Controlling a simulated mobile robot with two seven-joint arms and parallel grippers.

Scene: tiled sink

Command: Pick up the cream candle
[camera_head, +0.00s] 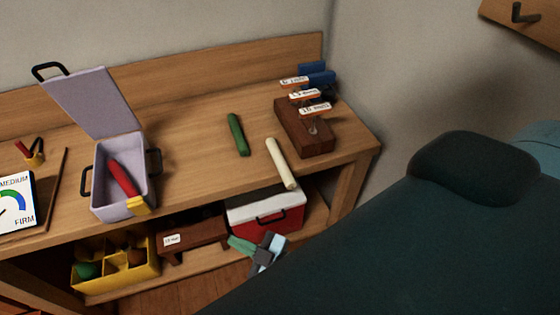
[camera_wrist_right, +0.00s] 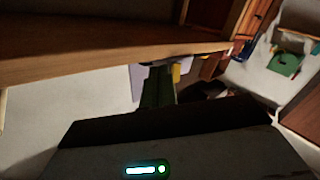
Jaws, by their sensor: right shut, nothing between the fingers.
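The cream candle (camera_head: 281,163) lies on the wooden bench top near its right end. Its near end reaches the bench's front edge. My right gripper (camera_head: 240,244) is shut and empty, below the bench top and in front of the lower shelf, apart from the candle. Its green fingers also show in the right wrist view (camera_wrist_right: 157,88), with the bench edge above them; I cannot make out the cream candle there. My left gripper is not in view.
A green candle (camera_head: 238,135) lies left of the cream one, and a dark wooden block (camera_head: 302,130) with labelled pieces stands to its right. An open lilac box (camera_head: 108,200) holds a red candle (camera_head: 124,178). A red-and-white box (camera_head: 268,212) sits below. A dark padded couch (camera_head: 420,250) fills the right foreground.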

